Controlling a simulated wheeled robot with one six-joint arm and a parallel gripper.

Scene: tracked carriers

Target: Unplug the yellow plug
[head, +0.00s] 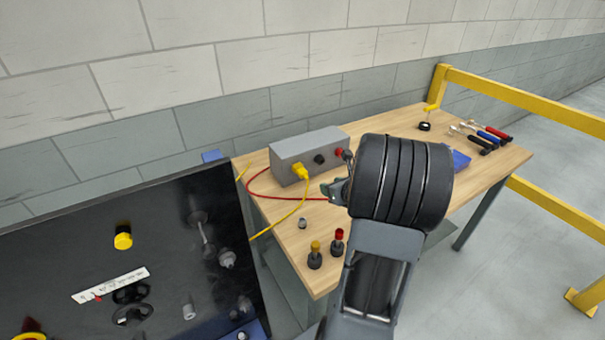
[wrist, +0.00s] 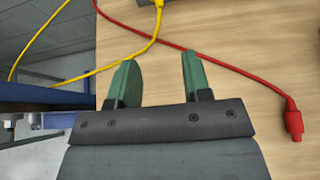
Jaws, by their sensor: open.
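The yellow plug (head: 300,172) sits in the front face of a grey box (head: 308,155) on the wooden table. Its yellow cable (head: 292,213) runs down and left off the table edge. In the wrist view the cable (wrist: 135,55) rises to the top edge, where the plug is at most barely in view. My gripper (head: 336,190) is to the right of the plug and nearer the camera, apart from it. Its green fingers (wrist: 158,78) are open with nothing between them; the cable passes beyond them.
A red cable (wrist: 230,67) lies on the table, its loose red plug (wrist: 293,121) to the right of my fingers. The box also has black (head: 319,159) and red (head: 339,153) fittings. Two small knobbed parts (head: 315,256) stand at the front. Tools (head: 482,137) lie at the far right.

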